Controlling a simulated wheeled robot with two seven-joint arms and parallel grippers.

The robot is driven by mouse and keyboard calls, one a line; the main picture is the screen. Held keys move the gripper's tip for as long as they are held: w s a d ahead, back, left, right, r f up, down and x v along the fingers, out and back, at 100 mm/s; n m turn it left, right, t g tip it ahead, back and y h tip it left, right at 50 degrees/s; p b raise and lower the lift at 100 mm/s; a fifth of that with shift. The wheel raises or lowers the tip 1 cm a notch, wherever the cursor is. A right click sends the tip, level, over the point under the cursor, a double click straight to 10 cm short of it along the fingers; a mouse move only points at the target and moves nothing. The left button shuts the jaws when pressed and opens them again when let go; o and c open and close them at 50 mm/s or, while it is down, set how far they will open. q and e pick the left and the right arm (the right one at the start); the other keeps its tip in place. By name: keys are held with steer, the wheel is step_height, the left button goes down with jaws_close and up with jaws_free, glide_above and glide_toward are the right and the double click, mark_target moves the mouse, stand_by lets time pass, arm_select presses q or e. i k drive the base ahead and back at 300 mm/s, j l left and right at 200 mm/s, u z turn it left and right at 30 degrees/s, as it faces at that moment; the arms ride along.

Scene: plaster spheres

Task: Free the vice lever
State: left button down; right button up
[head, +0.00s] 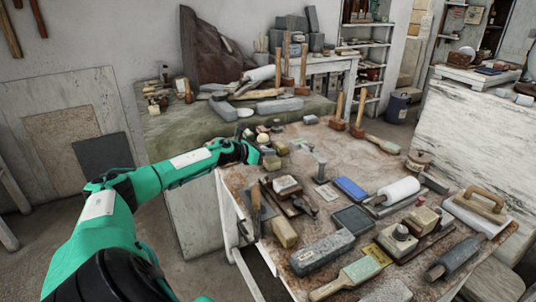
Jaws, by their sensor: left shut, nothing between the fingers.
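My left arm reaches in from the left, and my left gripper (262,151) is over the far left corner of the cluttered worktable. It is small and partly hidden by its own wrist; it looks shut, with nothing seen in it. Small round pale pieces (263,138) lie right beside it; I cannot tell whether it touches them. I cannot make out a lever clearly. My right gripper is not in view.
The worktable (345,160) is crowded with blocks, a white roller (398,191), a green-headed brush (350,279), a trowel (256,209) and a blue block (351,189). A second bench behind holds mallets and stones. Dark floor lies open left of the table.

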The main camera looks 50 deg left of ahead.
mark_target(299, 203)
steer(key=k+j, duration=0.15)
steer(key=k, duration=0.35)
steer(key=k+j, duration=0.15)
steer(key=k, duration=0.35)
